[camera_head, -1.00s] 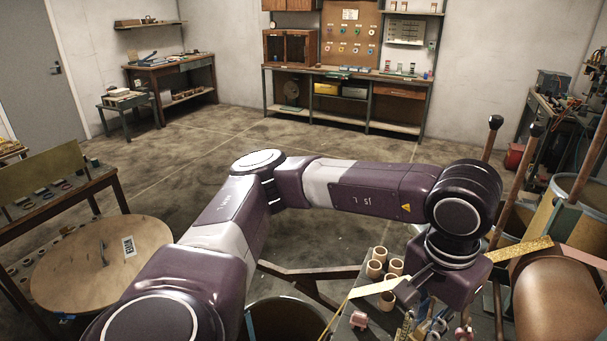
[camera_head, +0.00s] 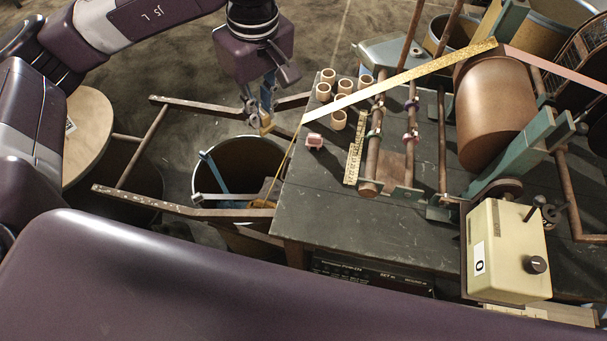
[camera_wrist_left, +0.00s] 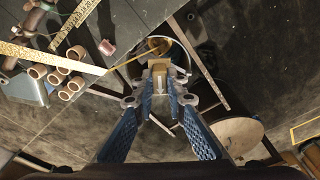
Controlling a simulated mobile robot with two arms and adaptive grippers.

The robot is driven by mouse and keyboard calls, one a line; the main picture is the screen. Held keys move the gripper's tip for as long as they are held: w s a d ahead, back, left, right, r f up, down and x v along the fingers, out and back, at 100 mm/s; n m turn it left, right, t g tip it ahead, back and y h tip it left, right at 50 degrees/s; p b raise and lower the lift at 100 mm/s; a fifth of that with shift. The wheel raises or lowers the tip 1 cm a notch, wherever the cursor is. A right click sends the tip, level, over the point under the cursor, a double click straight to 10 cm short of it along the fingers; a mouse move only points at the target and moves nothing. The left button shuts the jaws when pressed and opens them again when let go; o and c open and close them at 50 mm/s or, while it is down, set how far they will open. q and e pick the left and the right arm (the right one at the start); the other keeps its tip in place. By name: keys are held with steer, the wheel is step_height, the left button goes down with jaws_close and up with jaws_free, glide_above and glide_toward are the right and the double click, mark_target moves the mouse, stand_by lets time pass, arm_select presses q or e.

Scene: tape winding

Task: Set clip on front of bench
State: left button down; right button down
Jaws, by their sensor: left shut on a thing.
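My left gripper (camera_head: 262,118) hangs from above at the upper middle of the head view. It is shut on a small tan wooden clip (camera_head: 267,126). In the left wrist view, the clip (camera_wrist_left: 158,67) sits between the tips of the blue-padded fingers (camera_wrist_left: 159,92). The clip is in the air, just left of the bench (camera_head: 330,215) in the head view, with a bin behind it in the wrist view. The dark bench top is bare along its near-left part. My right gripper is not in view.
A pale tape (camera_head: 400,77) runs above the bench, and a thin yellow strand drops beside its left end. A pink piece (camera_head: 315,141), several tan rings (camera_head: 338,119) and a ruler (camera_head: 354,148) lie on the bench. A bin (camera_head: 238,160) stands left, the control box (camera_head: 505,250) right.

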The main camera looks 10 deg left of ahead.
arm_select(q)
steer(key=n, duration=0.3)
steer(key=shift+w+d+n, duration=0.35)
steer(key=shift+d+n, duration=0.05)
steer(key=w+d+f+n+g+h, duration=0.1)
steer(key=w+d+n, duration=0.15)
steer(key=n, duration=1.25)
steer(key=w+d+f+n+h, duration=0.15)
steer(key=d+n, duration=0.25)
steer(key=n, duration=1.1)
steer(key=shift+y, duration=0.35)
steer(key=f+p, duration=0.1)
steer(key=f, duration=0.5)
steer(key=f+p, duration=0.1)
steer(key=f, duration=0.6)
steer(key=s+f+p, duration=0.1)
steer(key=f, duration=0.5)
steer(key=shift+a+f+p, duration=0.1)
steer(key=shift+f+p, duration=0.1)
steer(key=shift+p, duration=0.1)
steer(key=shift+f, duration=0.2)
